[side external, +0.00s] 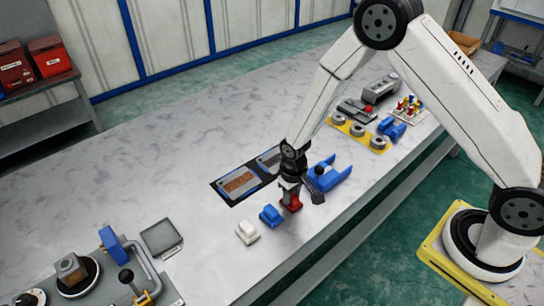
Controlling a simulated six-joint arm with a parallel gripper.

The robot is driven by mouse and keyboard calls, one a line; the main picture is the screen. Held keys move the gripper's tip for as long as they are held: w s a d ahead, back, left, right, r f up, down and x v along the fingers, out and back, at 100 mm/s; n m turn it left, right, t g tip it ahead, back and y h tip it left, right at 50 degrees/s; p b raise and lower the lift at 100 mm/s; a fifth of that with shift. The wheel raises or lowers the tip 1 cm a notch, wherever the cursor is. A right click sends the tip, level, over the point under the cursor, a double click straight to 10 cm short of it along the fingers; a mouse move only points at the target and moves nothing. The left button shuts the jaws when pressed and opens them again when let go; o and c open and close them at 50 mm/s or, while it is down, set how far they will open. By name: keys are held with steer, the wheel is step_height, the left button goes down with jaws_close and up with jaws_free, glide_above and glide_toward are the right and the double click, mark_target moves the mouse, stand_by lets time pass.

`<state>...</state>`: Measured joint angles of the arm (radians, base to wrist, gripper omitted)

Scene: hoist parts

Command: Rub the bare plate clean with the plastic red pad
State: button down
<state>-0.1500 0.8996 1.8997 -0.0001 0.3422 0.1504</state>
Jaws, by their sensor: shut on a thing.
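My gripper (291,196) points down and is shut on the red pad (291,204), at or just above the bench top. A blue pad (271,215) and a white pad (247,232) sit in a row to its lower left. Left of my gripper, a dark mat (219,194) holds two plates side by side. The nearer plate (240,183) carries a brown patch. The farther plate (266,160) looks grey and is partly hidden by my arm. I cannot tell for sure which is the bare plate.
A blue forked part (331,174) lies just right of my gripper. A grey square tray (161,237) and hoist parts (72,270) stand at the lower left. Ring parts on a yellow base (358,130) are farther back. The bench left of the mat is clear.

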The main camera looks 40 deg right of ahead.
mark_target(292, 195)
steer(key=shift+r, duration=0.15)
steer(key=shift+r, duration=2.35)
steer(key=shift+w+a, duration=0.25)
steer(key=shift+w, duration=0.25)
steer(key=w+a+r, duration=0.4)
steer(key=w+a, duration=0.8)
steer(key=w, duration=0.2)
steer(key=shift+w, duration=0.3)
steer(key=shift+f, duration=0.1)
